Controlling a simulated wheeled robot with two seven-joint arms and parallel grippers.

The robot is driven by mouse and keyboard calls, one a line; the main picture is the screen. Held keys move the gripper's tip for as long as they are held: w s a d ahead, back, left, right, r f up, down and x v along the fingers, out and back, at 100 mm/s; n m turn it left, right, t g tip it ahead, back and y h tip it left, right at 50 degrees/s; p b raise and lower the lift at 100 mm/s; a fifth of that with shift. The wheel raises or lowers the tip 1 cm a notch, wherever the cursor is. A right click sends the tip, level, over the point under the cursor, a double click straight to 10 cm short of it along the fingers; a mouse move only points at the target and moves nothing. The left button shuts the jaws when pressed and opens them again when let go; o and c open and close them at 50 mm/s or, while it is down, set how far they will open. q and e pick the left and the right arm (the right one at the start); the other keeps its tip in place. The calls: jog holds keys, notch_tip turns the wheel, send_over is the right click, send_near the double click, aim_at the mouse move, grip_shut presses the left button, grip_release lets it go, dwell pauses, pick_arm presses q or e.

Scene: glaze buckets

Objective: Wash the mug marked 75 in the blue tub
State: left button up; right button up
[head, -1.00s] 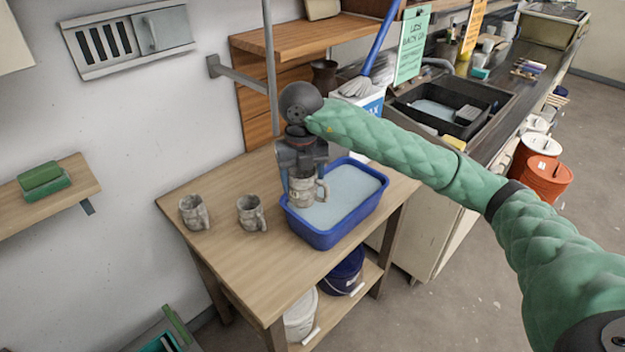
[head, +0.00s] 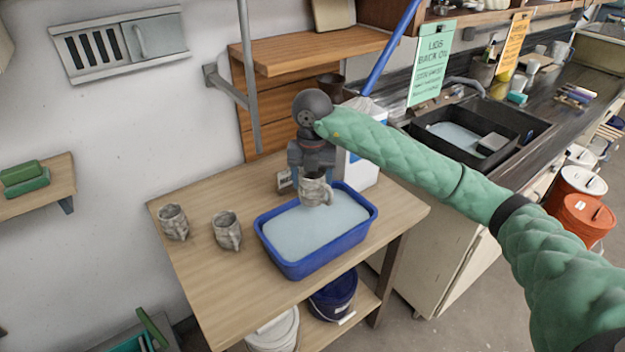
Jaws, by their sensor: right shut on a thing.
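A blue tub (head: 318,262) filled with pale water stands on the wooden table. My right gripper (head: 314,176) is shut on a grey mottled mug (head: 315,191), held upright above the far edge of the tub, clear of the water as far as I can tell. Two similar mugs stand on the table left of the tub: one at far left (head: 173,222) and one nearer the tub (head: 227,231). I cannot read a number on any mug. My left gripper is not in view.
A dark sink (head: 470,132) is at right. Buckets (head: 334,298) sit on the shelf below. The table's front left is clear.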

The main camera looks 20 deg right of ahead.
aim_at(312, 195)
jog(key=shift+a, duration=0.2)
jog(key=shift+d+f+b, duration=0.2)
jog(key=shift+f+b, duration=0.25)
jog(key=shift+f, duration=1.5)
jog(key=shift+r, duration=0.25)
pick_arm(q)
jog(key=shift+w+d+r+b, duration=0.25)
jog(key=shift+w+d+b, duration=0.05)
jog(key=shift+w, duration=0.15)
pick_arm(e)
jog(key=shift+f, duration=0.1)
